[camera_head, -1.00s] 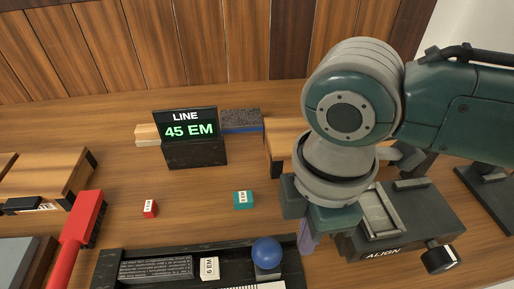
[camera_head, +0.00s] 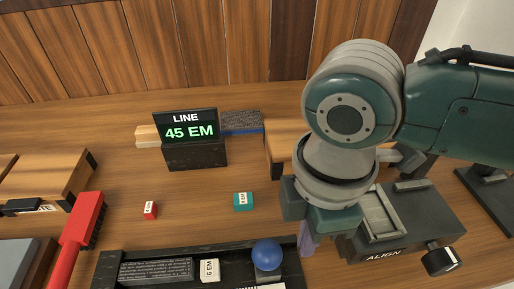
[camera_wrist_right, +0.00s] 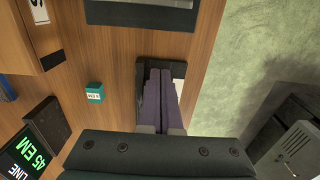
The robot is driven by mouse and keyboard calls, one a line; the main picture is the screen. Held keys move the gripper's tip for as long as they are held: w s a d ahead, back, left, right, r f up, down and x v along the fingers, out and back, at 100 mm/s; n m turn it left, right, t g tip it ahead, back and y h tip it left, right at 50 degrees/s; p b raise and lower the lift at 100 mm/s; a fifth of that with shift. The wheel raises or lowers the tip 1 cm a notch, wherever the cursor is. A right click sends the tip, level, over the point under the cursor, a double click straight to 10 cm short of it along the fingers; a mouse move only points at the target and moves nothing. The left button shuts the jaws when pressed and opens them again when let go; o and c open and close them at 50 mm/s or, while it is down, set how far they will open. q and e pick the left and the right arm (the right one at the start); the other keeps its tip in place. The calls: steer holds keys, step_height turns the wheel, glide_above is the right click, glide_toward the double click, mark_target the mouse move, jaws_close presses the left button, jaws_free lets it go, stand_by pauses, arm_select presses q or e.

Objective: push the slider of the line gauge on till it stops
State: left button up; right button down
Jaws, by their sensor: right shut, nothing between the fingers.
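The line gauge is a black tray (camera_head: 218,258) at the bottom of the head view, partly cut off by the frame edge. Its slider carries a blue ball knob (camera_head: 267,254) near the tray's right end. A display (camera_head: 190,133) behind reads LINE 45 EM. My right gripper (camera_head: 308,246) is shut and empty, pointing down just right of the knob. Whether it touches the slider I cannot tell. In the right wrist view, the shut purple fingers (camera_wrist_right: 162,78) lie over the tray's end (camera_wrist_right: 145,72); the knob is hidden there. My left gripper is not in view.
A white lettered block (camera_head: 209,269) and a dark type block (camera_head: 155,269) sit in the tray. A teal block (camera_head: 243,201) and a red block (camera_head: 150,210) lie behind it. The ALIGN device (camera_head: 405,222) stands close right of my gripper. A red-handled brush (camera_head: 82,232) is left.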

steer(key=shift+a, duration=0.1)
stand_by(0.6)
steer(key=shift+a, duration=0.3)
